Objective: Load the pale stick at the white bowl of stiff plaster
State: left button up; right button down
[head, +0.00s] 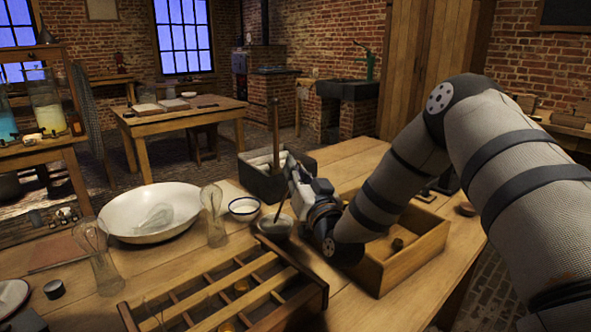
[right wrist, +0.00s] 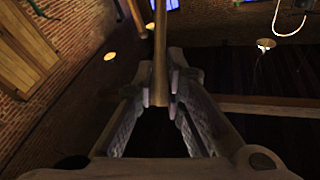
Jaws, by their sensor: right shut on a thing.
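My right gripper (head: 291,172) is shut on a plain wooden stick (head: 276,128), held upright. In the right wrist view the stick (right wrist: 160,45) stands between the fingertips (right wrist: 160,92), its end low between them. A small white bowl (head: 243,209) with pale contents stands on the bench, left of and below the gripper. A greyish bowl (head: 277,229) with a thin dark stick leaning in it stands beside it. My left gripper is not in view.
A large white basin (head: 125,222) holds a glass jar; more glass jars (head: 213,215) stand around it. A divided wooden rack (head: 222,295) lies in front. A dark box (head: 258,180) with pale rolls stands behind the gripper. An open wooden tray (head: 408,262) lies under my right arm.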

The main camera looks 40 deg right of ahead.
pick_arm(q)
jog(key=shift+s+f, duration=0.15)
pick_arm(e)
jog(key=shift+f, duration=0.5)
dwell(0.5)
notch_tip(320, 180, up, 5)
jog(key=shift+r+p, duration=0.15)
jog(key=shift+p, duration=0.8)
jog(key=shift+r, duration=0.9)
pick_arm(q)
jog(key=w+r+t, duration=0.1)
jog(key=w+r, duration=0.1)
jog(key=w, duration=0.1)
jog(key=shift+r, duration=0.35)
